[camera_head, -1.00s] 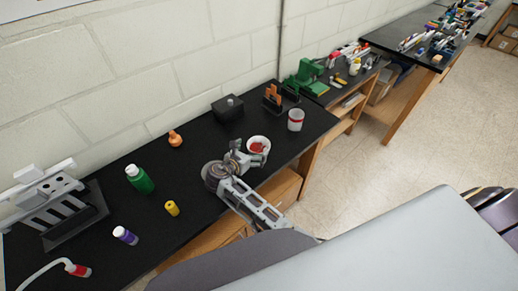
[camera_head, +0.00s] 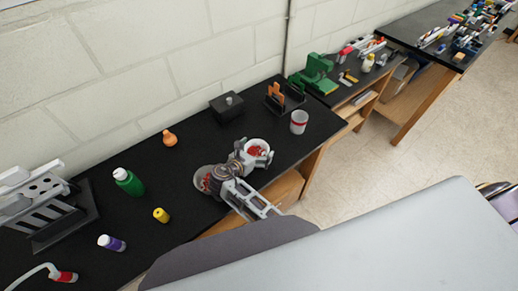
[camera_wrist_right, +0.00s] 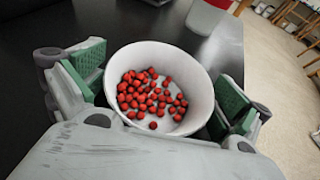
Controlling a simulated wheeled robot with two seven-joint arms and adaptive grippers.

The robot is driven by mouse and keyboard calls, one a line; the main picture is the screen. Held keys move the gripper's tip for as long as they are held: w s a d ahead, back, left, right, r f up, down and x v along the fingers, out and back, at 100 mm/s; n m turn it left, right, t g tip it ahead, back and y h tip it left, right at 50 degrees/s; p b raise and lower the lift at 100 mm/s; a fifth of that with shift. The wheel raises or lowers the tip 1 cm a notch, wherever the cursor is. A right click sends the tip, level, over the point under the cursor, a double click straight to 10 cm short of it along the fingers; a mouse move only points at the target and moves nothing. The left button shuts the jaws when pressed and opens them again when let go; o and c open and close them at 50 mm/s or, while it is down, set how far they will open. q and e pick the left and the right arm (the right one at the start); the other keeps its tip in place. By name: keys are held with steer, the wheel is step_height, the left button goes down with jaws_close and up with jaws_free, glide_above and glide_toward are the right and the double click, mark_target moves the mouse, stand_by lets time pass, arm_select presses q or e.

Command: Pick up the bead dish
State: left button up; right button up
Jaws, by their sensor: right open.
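The bead dish (camera_head: 258,146) is a white round bowl with small red beads in it, near the right end of the black bench in the head view. In the right wrist view the dish (camera_wrist_right: 197,72) fills the middle, with several red beads heaped in it. My right gripper (camera_head: 250,157) is open at the near side of the dish. In the wrist view its green-padded fingers (camera_wrist_right: 160,88) stand on either side of the dish. I cannot tell whether a pad touches the wall. The dish's near side is partly hidden by my gripper. My left gripper is not in view.
A white cup with a red band (camera_head: 299,122) stands right of the dish. Behind are a dark holder with orange pieces (camera_head: 277,97) and a black box (camera_head: 227,106). Bottles stand to the left.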

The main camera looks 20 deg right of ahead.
mark_target(257, 155)
steer(key=shift+s+a+r, duration=0.15)
steer(key=shift+s, duration=0.05)
steer(key=shift+w, duration=0.1)
steer(key=shift+c, duration=1.1)
steer(key=c, duration=0.7)
steer(key=shift+c, duration=0.2)
step_height(257, 155, up, 10)
steer(key=shift+b, duration=0.45)
